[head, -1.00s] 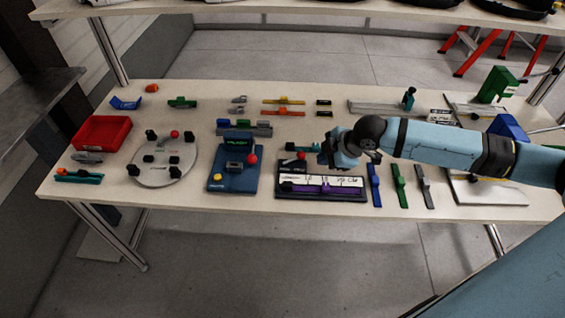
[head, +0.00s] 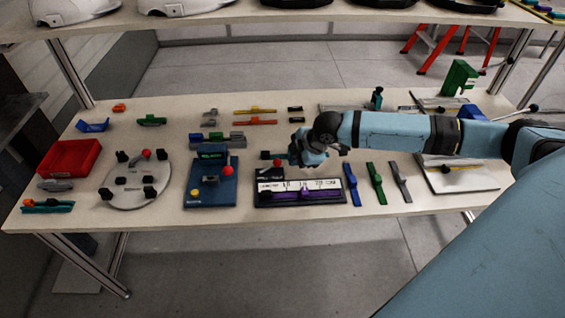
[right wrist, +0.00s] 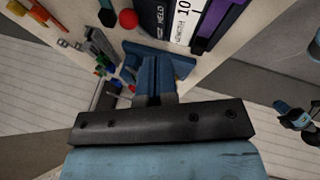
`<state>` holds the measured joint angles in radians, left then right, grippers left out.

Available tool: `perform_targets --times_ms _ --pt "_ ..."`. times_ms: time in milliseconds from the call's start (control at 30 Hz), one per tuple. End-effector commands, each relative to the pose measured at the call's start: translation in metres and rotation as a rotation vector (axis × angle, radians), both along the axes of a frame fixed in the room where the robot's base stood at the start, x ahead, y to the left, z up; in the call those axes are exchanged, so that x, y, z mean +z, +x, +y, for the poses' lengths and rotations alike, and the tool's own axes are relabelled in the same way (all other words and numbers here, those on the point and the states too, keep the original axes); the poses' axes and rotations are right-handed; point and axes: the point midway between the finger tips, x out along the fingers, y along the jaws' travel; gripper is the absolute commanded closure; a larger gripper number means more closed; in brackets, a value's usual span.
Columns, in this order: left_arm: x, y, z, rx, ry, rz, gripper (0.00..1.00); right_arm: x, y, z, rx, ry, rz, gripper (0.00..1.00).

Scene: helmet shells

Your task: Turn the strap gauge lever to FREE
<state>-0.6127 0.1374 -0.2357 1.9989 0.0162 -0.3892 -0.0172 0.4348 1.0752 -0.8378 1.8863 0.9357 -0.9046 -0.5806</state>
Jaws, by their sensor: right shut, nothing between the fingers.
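The strap gauge (head: 258,200) is a black board with a white printed scale and a purple strap piece (head: 300,194) along its front. The word HELD shows on its board in the right wrist view (right wrist: 160,22). A red ball knob (head: 278,162), which seems to be the lever's, sits at its back left; a red ball also shows in the right wrist view (right wrist: 128,18). My right gripper (head: 294,158) is shut and empty, just right of the knob in the head view; whether they touch is unclear. Its blue fingers (right wrist: 158,62) are together. My left gripper is out of view.
Blue, green and grey straps (head: 376,182) lie right of the gauge. A blue fixture (head: 208,190) with a red knob stands left of it, then a round grey plate (head: 134,190) and a red bin (head: 70,158). The table front edge is clear.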

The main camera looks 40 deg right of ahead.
Motion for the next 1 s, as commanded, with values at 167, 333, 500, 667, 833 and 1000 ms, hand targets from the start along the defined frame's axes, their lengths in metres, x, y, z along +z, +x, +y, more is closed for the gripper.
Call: perform_targets --times_ms 167,333,500,667,833,1000 --pt "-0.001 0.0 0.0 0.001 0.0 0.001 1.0 -0.035 0.017 0.01 -0.001 0.002 0.001 1.0" --pt "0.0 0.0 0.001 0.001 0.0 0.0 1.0 -0.052 0.038 0.01 -0.002 0.0 -0.001 1.0" --pt "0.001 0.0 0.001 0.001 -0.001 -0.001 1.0 -0.06 0.052 0.006 -0.002 0.001 0.0 1.0" --pt "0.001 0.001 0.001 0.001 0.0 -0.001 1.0 -0.062 0.057 0.005 0.0 0.0 0.0 1.0" --pt "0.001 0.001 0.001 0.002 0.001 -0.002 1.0 -0.063 0.057 0.005 0.0 0.0 0.0 1.0" --pt "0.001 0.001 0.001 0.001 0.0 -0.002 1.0 -0.063 0.057 0.004 0.002 0.0 0.0 1.0"
